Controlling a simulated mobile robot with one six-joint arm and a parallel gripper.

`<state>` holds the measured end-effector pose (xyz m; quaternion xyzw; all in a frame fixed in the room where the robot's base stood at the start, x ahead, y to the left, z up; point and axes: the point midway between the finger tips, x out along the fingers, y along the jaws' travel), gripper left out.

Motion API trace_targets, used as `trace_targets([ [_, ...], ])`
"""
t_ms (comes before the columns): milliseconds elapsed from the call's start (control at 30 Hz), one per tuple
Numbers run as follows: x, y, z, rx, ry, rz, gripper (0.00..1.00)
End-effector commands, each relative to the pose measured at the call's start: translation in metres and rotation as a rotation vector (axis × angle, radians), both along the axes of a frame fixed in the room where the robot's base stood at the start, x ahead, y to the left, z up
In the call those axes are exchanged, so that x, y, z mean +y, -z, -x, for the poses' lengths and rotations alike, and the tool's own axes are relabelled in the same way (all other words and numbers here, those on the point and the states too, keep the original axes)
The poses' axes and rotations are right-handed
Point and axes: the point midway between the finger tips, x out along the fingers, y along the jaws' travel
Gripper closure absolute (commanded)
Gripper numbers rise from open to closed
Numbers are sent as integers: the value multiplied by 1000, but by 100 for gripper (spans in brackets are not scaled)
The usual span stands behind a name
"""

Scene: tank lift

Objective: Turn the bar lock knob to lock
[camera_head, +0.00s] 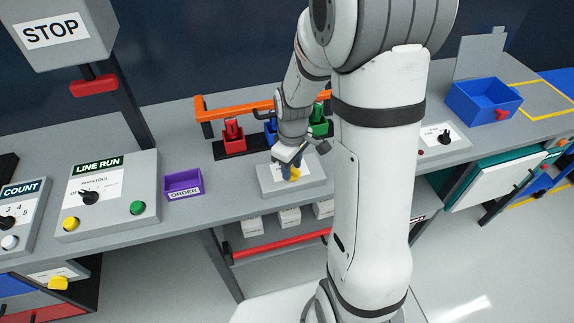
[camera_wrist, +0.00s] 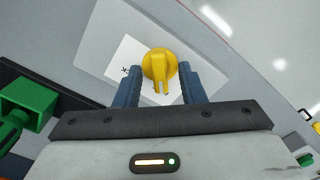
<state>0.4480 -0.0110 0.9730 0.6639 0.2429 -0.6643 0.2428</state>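The yellow knob (camera_wrist: 159,65) sits on a light grey box with a white label (camera_wrist: 127,55), taken to be the bar lock. In the head view the knob (camera_head: 294,173) shows just under my gripper (camera_head: 288,164), on the box (camera_head: 270,184) at the bench's front. In the wrist view my gripper's two blue fingers (camera_wrist: 158,84) are spread, one on each side of the knob's handle, with gaps showing between. The handle points towards my gripper's palm. Most of the label's writing is hidden or too small to read.
Behind the box stand red (camera_head: 232,137), blue and green (camera_head: 319,123) holders under an orange bar (camera_head: 238,107). A purple tray (camera_head: 183,185) and the LINE RUN panel (camera_head: 106,196) are to the left. A blue bin (camera_head: 484,101) stands at the right.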

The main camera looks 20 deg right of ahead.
Motion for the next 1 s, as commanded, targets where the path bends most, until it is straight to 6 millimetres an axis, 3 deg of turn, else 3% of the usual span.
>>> trace_targets([
  [67,0,0,0,0,1,0,64],
  [500,-1,0,0,0,2,0,99],
  [600,-1,0,0,0,2,0,100],
  [633,24,-1,0,0,-13,0,100],
  [733,6,0,0,0,5,-1,100],
  [1000,-1,1,2,4,75,0,100],
])
